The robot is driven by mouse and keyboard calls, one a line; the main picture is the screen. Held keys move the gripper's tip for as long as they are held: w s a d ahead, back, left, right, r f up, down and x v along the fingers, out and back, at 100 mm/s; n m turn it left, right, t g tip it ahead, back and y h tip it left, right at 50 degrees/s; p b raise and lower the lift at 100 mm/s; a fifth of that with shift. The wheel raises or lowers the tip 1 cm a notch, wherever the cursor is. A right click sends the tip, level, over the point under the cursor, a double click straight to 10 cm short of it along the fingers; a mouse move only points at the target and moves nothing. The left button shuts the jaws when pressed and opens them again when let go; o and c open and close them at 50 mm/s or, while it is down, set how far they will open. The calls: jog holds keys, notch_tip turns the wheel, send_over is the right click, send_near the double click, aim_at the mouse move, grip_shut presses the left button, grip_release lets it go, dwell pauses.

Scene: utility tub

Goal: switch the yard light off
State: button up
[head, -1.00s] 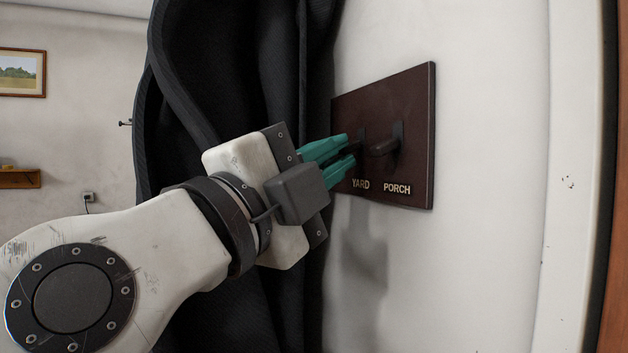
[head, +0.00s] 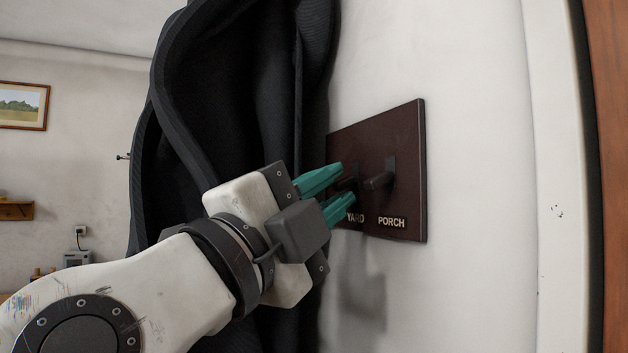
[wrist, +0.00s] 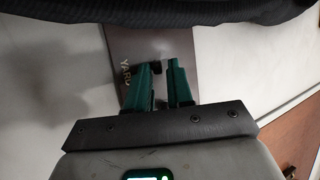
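A dark brown switch plate (head: 408,150) is on the white wall. It carries two dark levers, with the labels YARD and PORCH under them. My gripper (head: 347,182) is at the YARD side, its teal fingers parted one above the other. The dark yard lever (head: 349,184) shows between the fingertips, partly hidden by them. The porch lever (head: 380,181) sticks out just to the right, clear of the fingers. In the wrist view a dark lever end (wrist: 159,73) shows in the gap, close to the left finger. I cannot tell whether either finger touches it.
A dark hanging cloth (head: 240,90) falls close behind my gripper, left of the plate. The wall right of the plate is bare up to a white trim (head: 560,200) and a brown wooden edge (head: 612,120).

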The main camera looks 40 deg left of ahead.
jog(key=v, duration=1.1)
jog(key=shift+b, duration=0.4)
jog(key=shift+s+r, duration=0.1)
